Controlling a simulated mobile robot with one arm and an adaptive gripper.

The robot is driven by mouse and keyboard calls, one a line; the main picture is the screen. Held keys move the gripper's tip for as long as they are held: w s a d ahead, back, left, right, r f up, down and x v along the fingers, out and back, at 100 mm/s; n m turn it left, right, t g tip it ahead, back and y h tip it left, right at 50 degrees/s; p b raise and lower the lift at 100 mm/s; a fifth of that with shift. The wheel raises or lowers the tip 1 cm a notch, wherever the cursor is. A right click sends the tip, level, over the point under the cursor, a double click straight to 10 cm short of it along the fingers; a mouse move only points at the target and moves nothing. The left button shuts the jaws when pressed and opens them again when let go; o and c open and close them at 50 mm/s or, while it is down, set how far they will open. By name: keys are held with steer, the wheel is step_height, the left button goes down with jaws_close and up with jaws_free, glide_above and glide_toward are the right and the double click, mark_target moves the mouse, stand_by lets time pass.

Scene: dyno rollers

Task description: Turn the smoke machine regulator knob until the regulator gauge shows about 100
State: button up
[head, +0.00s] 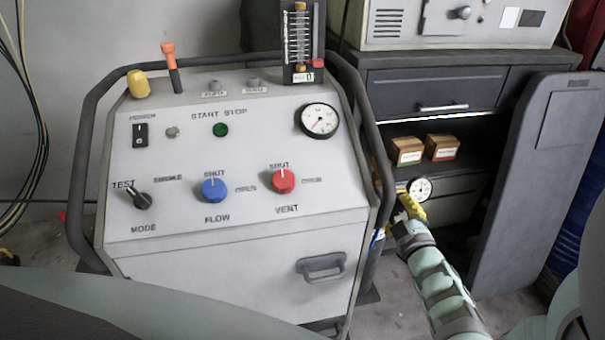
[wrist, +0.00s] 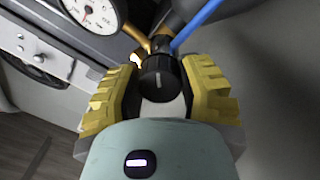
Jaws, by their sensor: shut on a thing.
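The regulator knob (wrist: 158,78) is black and ribbed with a pale line on its face; it sits between the yellow fingers of my gripper (head: 407,209), which is shut on it. In the head view the fingers hide the knob. The regulator gauge (wrist: 98,14) is a white round dial at the upper left of the wrist view, cut by the frame edge. It also shows just above my gripper in the head view (head: 420,188). A small red needle shows on its face, but I cannot read the value.
The smoke machine (head: 235,185) stands left of my gripper, with a tubular frame (head: 371,130) along its side. A dark cabinet (head: 430,90) with two small boxes is behind, and its open door (head: 520,190) is at the right. A blue hose (wrist: 200,24) runs above the knob.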

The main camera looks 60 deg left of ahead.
steer(key=shift+w+d+f, duration=0.1)
steer(key=shift+d+f, duration=0.15)
steer(key=shift+f, duration=0.25)
steer(key=o, duration=1.2)
steer(key=shift+a+r, duration=0.2)
steer(key=shift+r, duration=0.15)
steer(key=v, duration=1.2)
steer(key=shift+o, duration=0.2)
